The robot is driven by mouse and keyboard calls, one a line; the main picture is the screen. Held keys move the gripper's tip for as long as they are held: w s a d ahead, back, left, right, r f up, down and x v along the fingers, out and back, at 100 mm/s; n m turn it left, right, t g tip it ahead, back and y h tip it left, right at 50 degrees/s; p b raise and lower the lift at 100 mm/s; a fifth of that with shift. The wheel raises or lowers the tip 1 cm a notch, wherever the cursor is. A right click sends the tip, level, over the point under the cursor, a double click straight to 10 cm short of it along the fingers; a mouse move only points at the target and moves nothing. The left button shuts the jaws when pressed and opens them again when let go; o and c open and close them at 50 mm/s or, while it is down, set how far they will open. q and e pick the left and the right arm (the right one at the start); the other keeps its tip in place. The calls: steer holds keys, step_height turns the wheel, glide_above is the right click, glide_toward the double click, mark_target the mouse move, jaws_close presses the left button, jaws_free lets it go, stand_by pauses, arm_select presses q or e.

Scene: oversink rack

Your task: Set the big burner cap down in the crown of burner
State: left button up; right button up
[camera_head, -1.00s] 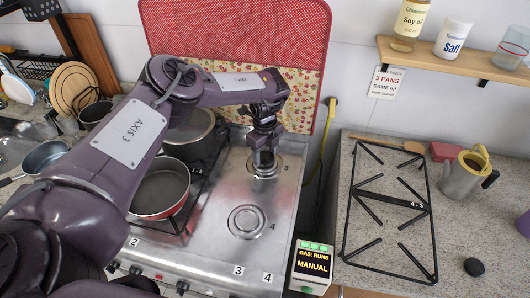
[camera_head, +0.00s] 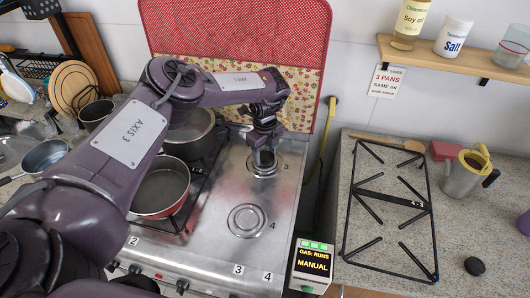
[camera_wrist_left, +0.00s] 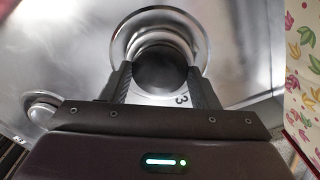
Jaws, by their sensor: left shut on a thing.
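My left gripper (camera_head: 263,160) points down over the back right burner of the steel hob. In the left wrist view its two fingers (camera_wrist_left: 162,82) are shut on a dark round cap (camera_wrist_left: 160,72). The cap sits within or just above the burner's crown, whose pale rings (camera_wrist_left: 160,38) show around its far side. I cannot tell whether the cap touches the crown. In the head view the gripper hides the cap, and the burner's outer ring (camera_head: 276,172) shows around the fingers. A digit 3 is marked beside this burner. My right gripper is not in view.
The front right burner (camera_head: 247,221) is bare, without a grate. A red pan (camera_head: 161,189) and a grey pot (camera_head: 190,136) stand on the left grate. A loose grate (camera_head: 390,203), a black disc (camera_head: 475,266) and a jug (camera_head: 465,173) are on the right counter.

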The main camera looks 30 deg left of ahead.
arm_select(q)
steer(key=o, duration=1.5)
steer(key=shift+r+p, duration=2.9)
steer(key=shift+r, duration=0.65)
steer(key=shift+f, duration=0.1)
